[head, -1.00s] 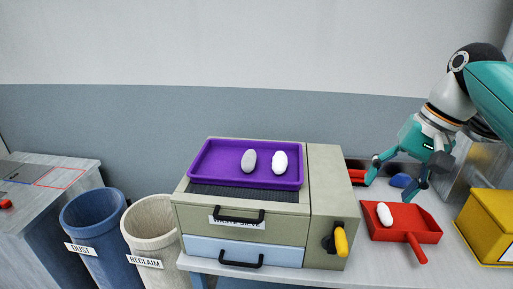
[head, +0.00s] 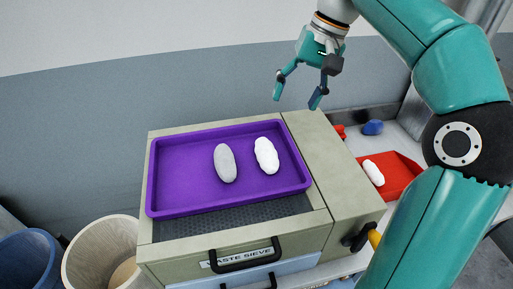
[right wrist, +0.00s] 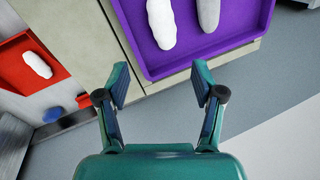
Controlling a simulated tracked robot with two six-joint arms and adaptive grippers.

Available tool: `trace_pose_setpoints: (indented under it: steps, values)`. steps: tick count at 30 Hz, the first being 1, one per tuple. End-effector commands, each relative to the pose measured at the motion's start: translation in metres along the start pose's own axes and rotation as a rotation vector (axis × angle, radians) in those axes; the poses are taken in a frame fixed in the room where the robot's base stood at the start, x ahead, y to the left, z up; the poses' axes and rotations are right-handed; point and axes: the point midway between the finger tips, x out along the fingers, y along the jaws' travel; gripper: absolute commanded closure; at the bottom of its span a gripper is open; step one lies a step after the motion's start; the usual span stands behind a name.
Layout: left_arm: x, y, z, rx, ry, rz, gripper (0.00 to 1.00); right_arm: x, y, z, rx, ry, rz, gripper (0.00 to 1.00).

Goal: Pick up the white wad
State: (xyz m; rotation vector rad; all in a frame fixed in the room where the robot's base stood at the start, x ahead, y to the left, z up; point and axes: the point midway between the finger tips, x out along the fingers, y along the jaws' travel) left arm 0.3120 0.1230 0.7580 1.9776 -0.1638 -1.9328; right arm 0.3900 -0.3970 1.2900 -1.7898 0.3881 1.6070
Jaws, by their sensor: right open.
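A white wad (head: 266,155) lies in the right part of the purple tray (head: 190,183), beside a grey wad (head: 225,163). Both also show at the top of the right wrist view, the white one (right wrist: 162,22) left of the grey one (right wrist: 208,14). Another white wad (head: 373,172) lies on the red dustpan (head: 403,174) to the right. My right gripper (head: 296,101) is open and empty, above the back right of the sieve box, apart from the wads. In the right wrist view its spread fingers (right wrist: 161,82) have nothing between them. My left gripper is out of view.
The tray sits on the waste sieve box (head: 308,241), which has drawer handles and a yellow-handled lever on its right. A blue item (head: 373,127) lies behind the dustpan. A blue bin (head: 28,262) and a cream bin (head: 100,250) stand at left.

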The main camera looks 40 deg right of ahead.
Motion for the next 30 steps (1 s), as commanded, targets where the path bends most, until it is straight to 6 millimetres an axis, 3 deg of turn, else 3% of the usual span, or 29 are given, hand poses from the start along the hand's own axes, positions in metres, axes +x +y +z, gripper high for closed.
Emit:
trace_pose_setpoints:
  steps: [12, 23, 30]
  values:
    - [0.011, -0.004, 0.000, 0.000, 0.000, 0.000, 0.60, 0.083, 0.001, 0.001, 0.003, -0.003, 0.001, 0.32]
    - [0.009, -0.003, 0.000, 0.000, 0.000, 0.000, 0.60, 0.112, 0.003, 0.001, 0.009, 0.001, 0.001, 0.32]
    - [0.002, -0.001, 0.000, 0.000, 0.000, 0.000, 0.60, 0.144, 0.001, 0.002, 0.010, -0.001, 0.002, 0.32]
